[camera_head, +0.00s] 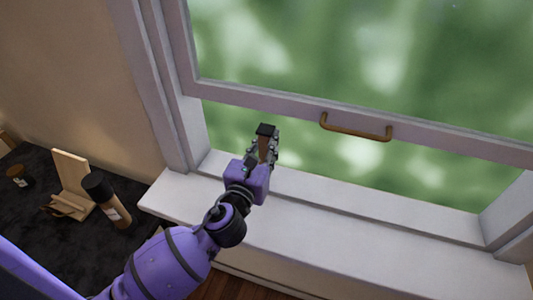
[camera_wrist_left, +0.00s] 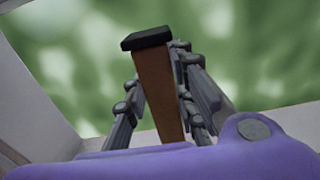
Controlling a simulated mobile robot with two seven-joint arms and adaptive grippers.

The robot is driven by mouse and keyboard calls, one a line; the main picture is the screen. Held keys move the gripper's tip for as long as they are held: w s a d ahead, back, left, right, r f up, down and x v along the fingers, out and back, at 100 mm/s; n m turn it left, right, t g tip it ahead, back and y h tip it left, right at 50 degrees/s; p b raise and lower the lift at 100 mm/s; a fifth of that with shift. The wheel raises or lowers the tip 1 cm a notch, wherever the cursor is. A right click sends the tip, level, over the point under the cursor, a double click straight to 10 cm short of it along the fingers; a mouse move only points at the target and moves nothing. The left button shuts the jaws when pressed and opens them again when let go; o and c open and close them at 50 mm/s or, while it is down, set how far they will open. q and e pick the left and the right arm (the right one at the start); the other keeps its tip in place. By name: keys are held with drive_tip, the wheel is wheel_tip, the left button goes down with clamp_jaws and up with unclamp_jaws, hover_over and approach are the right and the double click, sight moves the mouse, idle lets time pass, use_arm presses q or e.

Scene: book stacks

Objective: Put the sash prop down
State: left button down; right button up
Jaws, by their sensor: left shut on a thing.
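The sash prop is a brown wooden stick with a black cap (camera_head: 266,130). In the left wrist view the prop (camera_wrist_left: 157,90) stands between my gripper's fingers, cap at the top. My left gripper (camera_head: 262,147) is shut on it, over the left part of the window sill (camera_head: 330,228). The raised window sash (camera_head: 290,104) has a brown handle (camera_head: 355,128) and an open gap beneath it. I cannot tell whether the prop touches the sash or the sill; its lower end is hidden by my gripper. My right gripper is not in view.
A dark surface (camera_head: 40,250) at the left bears a wooden stand (camera_head: 72,178), a dark-capped bottle (camera_head: 107,200) and a small jar (camera_head: 18,175). The window frame's left side (camera_head: 165,90) rises close to my left gripper. The sill's right part is clear.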

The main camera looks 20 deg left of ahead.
sight(262, 160)
use_arm(q)
drive_tip(key=shift+w+a+f, duration=0.1)
drive_tip(key=shift+w+f, duration=0.1)
drive_tip(key=f, duration=0.1)
drive_tip(key=f+b, duration=0.1)
drive_tip(key=f, duration=0.1)
drive_tip(key=shift+w+a+f, duration=0.1)
drive_tip(key=shift+w+f, duration=0.2)
drive_tip(key=shift+w, duration=0.05)
drive_tip(key=shift+f, duration=0.15)
drive_tip(key=c, duration=1.5)
unclamp_jaws()
drive_tip(key=shift+o, duration=0.2)
